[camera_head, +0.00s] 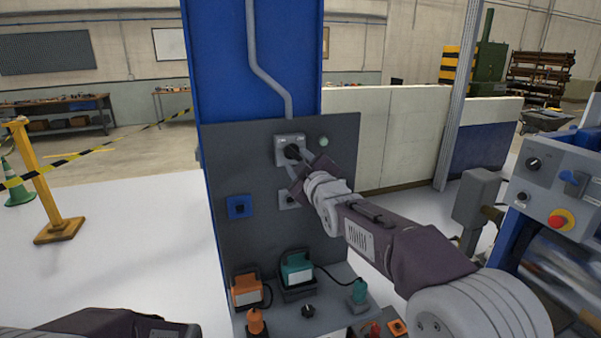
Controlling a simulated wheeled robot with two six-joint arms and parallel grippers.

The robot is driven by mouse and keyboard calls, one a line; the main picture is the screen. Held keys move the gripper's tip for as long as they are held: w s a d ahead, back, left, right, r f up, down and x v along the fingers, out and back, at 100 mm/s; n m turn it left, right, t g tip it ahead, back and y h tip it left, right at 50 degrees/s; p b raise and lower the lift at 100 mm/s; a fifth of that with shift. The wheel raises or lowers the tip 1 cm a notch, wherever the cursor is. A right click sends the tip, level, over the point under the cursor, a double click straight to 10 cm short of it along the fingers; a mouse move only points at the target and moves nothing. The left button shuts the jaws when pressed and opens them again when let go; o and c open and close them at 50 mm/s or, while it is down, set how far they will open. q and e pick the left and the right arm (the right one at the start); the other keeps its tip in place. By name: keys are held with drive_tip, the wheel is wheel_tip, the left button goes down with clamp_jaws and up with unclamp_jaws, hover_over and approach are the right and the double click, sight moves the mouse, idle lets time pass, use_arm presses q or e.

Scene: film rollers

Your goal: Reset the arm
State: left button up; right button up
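My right arm comes in from the lower right, and its gripper (304,163) is up at the dark panel (235,165) on the blue column. The fingertips are at the black knob (292,151) on a grey switch box (283,143). They are too small and partly covered by the wrist to tell whether they touch or grip the knob. Part of my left arm shows at the bottom left edge; its gripper cannot be made out.
Below the panel, a shelf holds an orange device (246,289), a teal device (297,270) and small knobs. A machine with a red button (561,220) stands at the right. A yellow barrier post (45,185) stands left. The white floor between is clear.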

drive_tip(key=shift+v, duration=0.95)
drive_tip(key=d+f+m+h+p, duration=0.2)
drive_tip(key=d+f+h, duration=0.1)
drive_tip(key=d, duration=0.5)
drive_tip(key=s+d+f+m+g+h, duration=0.1)
drive_tip(key=s+d+f+g, duration=0.25)
drive_tip(key=f, duration=0.35)
drive_tip(key=s+d+f+m+g+h, duration=0.1)
drive_tip(key=s+d+f+m+g, duration=0.1)
drive_tip(key=s+f, duration=0.3)
drive_tip(key=s+d+f+m+g, duration=0.1)
drive_tip(key=s+f+m+g, duration=0.3)
drive_tip(key=s+f, duration=0.6)
drive_tip(key=s+d+f+m+g, duration=0.2)
drive_tip(key=s+f+m+g, duration=0.2)
drive_tip(key=s+f, duration=0.6)
drive_tip(key=s+g+p, duration=0.1)
drive_tip(key=s+g, duration=0.1)
drive_tip(key=s, duration=0.3)
drive_tip(key=shift+d, duration=0.15)
